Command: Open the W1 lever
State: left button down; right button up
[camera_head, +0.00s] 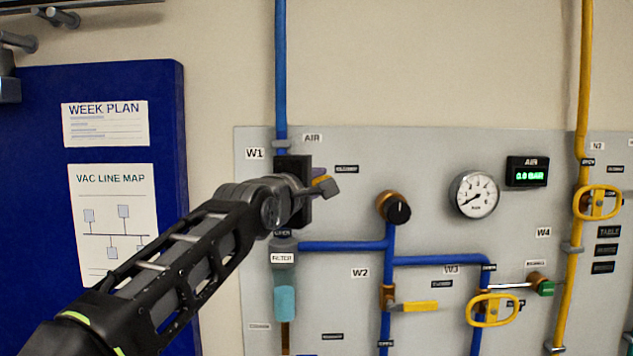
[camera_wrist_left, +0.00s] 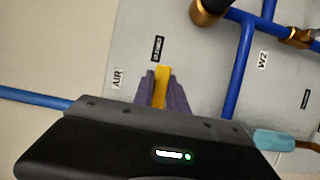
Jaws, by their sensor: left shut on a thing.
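The W1 label (camera_head: 254,153) is on the grey panel beside the vertical blue pipe (camera_head: 281,75). My left gripper (camera_head: 320,185) is at the W1 valve, just right of that pipe, and hides most of the valve. In the left wrist view the yellow W1 lever (camera_wrist_left: 161,88) lies between the two purple fingers of my left gripper (camera_wrist_left: 161,95), which are shut on it. The lever appears to point right, across the pipe, in the head view. My right gripper is not in view.
Below are a filter (camera_head: 283,257), the W2 yellow lever (camera_head: 414,307) and a black-capped knob (camera_head: 394,208). A blue board (camera_head: 170,100) stands left. The wall above is clear.

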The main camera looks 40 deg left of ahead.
pick_arm(q)
jog(key=shift+f+m, duration=0.2)
jog(key=shift+m, duration=0.1)
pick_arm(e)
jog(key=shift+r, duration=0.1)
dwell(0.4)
pick_arm(q)
jog(key=shift+f+m+g+p, duration=0.3)
jog(key=shift+f+m+g, duration=0.15)
jog(key=shift+m, duration=0.25)
jog(key=s+a+f+m+g+y, duration=0.3)
jog(key=s+a+f+m+g, duration=0.1)
jog(key=m, duration=0.7)
jog(key=shift+a+f+m+g+p, duration=0.3)
jog(key=shift+a+f+g, duration=0.4)
jog(key=shift+f+g, duration=0.15)
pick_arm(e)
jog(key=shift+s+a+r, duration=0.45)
pick_arm(q)
jog(key=shift+y, duration=0.3)
jog(key=c, duration=1.4)
grip_release()
jog(key=shift+s, duration=0.1)
jog(key=shift+o, duration=0.4)
jog(key=shift+r, duration=0.1)
